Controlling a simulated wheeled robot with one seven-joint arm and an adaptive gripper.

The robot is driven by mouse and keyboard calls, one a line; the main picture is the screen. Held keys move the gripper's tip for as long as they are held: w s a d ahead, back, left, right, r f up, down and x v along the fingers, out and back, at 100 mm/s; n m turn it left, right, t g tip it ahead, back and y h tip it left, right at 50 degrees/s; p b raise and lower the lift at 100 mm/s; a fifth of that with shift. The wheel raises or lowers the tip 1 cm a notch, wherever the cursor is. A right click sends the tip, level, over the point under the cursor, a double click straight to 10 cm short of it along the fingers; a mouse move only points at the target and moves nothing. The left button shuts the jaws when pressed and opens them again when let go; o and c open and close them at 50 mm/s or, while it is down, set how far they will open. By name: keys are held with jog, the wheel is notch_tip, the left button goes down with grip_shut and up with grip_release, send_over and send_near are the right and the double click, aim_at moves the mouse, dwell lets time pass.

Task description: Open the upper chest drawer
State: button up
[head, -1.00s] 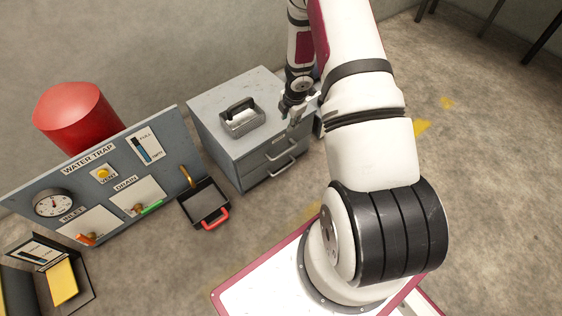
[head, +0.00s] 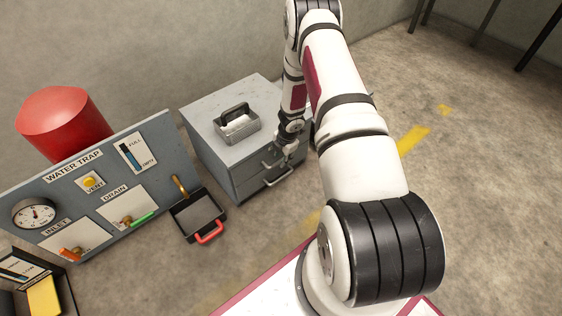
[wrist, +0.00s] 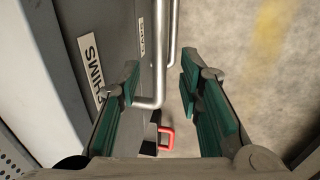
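The grey chest (head: 198,112) stands against the wall in the head view. Its upper drawer (wrist: 80,45) carries a SHIMS label and looks closed. The upper drawer's metal bar handle (wrist: 160,50) shows in the wrist view. My gripper (wrist: 160,85) is open, its two green-padded fingers on either side of this handle's near end. The handle lies nearer the left finger; contact cannot be told. In the head view my gripper (head: 288,152) is at the chest's front, partly hiding the upper handle.
The lower drawer's handle (wrist: 174,35) is below the upper one. A handled metal caddy (head: 240,127) sits on the chest. A black tray with a red handle (head: 207,234) is on the floor left of the chest, beside the water trap panel (head: 50,195). Floor to the right is open.

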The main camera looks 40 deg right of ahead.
jog(key=shift+w+f, duration=0.2)
jog(key=shift+f, duration=0.6)
jog(key=shift+c, duration=0.3)
grip_shut()
